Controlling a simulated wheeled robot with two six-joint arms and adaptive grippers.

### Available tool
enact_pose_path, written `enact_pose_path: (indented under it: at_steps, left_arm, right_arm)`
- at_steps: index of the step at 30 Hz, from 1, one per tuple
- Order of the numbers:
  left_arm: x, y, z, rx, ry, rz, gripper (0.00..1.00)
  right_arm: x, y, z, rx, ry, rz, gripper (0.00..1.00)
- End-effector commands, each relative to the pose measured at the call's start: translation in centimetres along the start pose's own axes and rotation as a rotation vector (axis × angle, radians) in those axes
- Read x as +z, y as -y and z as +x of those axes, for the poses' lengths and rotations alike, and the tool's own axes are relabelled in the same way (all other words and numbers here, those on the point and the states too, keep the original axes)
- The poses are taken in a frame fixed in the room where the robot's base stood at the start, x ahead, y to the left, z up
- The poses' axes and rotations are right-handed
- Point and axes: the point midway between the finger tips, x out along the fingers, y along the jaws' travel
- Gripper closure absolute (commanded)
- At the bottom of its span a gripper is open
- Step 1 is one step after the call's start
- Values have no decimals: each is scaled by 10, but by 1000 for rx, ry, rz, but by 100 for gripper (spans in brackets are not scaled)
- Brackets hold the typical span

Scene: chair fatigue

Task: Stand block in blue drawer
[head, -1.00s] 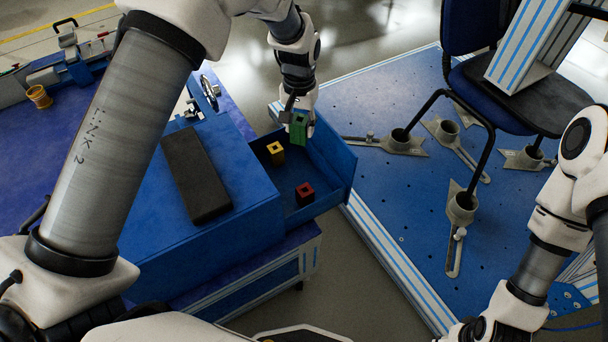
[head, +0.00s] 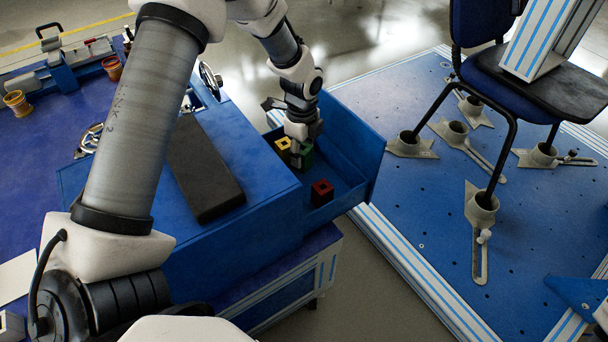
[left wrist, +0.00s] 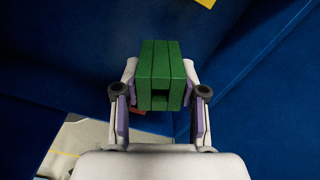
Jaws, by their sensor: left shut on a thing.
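The blue drawer (head: 352,133) is pulled open from the blue cabinet. My left gripper (head: 301,150) reaches down into it, shut on the green block (head: 307,157). In the left wrist view, the green block (left wrist: 160,72) sits between the two purple-padded fingers (left wrist: 160,108). I cannot tell whether its bottom touches the drawer floor. A yellow block (head: 283,143) stands close beside it, partly hidden by the gripper. A red block (head: 321,191) stands nearer the front of the view in the same drawer. My right gripper is out of view.
A dark pad (head: 205,175) lies on the cabinet top left of the drawer. A blue perforated platform (head: 430,215) with a chair (head: 530,85) clamped on it stands to the right. Drawer walls close in around my left gripper.

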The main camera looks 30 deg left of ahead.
Motion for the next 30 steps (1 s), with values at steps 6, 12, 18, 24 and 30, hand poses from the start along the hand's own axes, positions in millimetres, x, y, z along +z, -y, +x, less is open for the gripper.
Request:
enact_pose_path:
  at_steps: [6,12,18,24,30]
  left_arm:
    - [0,0,39,1,0,-2,100]
    - [0,1,56,-2,0,-3,100]
    - [0,0,56,-1,0,-3,100]
    - [0,0,59,0,0,-4,34]
    - [0,0,59,0,0,-4,34]
  right_arm:
    - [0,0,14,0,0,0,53]
    - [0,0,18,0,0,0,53]
    - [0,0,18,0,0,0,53]
    - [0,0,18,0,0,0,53]
    - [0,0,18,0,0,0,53]
